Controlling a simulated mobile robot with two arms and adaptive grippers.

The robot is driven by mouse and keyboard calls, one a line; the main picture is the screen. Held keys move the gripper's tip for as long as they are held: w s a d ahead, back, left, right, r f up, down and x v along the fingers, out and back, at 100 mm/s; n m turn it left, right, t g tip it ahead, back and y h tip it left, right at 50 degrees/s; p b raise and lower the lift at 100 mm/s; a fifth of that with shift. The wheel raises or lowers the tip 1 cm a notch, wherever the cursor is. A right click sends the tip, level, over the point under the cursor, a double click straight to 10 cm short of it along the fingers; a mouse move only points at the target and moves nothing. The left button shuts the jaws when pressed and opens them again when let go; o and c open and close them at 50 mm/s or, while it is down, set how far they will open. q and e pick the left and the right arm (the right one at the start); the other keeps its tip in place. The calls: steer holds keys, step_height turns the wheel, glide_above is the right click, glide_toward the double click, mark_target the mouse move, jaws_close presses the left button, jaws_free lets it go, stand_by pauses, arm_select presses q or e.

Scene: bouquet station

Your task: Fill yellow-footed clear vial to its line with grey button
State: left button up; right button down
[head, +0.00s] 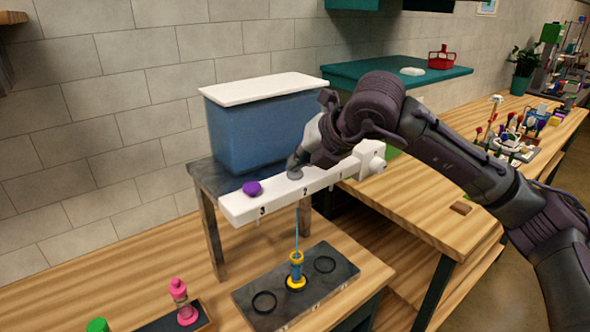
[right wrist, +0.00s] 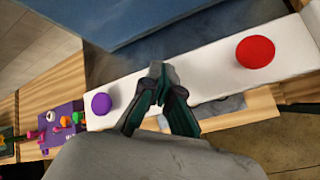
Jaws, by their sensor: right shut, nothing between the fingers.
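The yellow-footed clear vial (head: 296,271) stands upright in the middle ring of a dark slab, with blue liquid inside. A thin blue stream (head: 297,232) runs down into it from the white dispenser bar (head: 235,207), near the mark 2. The vial's fill line is too small to make out. My right gripper (head: 296,167) is shut, fingertips down at the middle of the bar, where the grey button is mostly hidden beneath them. In the right wrist view the shut fingertips (right wrist: 160,88) lie between a purple button (right wrist: 101,104) and a red button (right wrist: 255,52). My left gripper is out of view.
A blue tank (head: 265,130) with a white lid stands behind the bar. The dark slab (head: 335,283) has empty rings on either side of the vial. A pink vial (head: 181,300) and a green cap (head: 98,325) are at the front left.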

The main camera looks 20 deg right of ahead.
mark_target(298, 174)
steer(key=shift+r, duration=0.1)
steer(key=shift+a+r+p, duration=0.1)
steer(key=shift+r+p, duration=0.25)
steer(key=shift+r, duration=0.55)
steer(key=shift+r+p, duration=1.25)
steer(key=shift+r, duration=1.3)
steer(key=shift+f, duration=0.1)
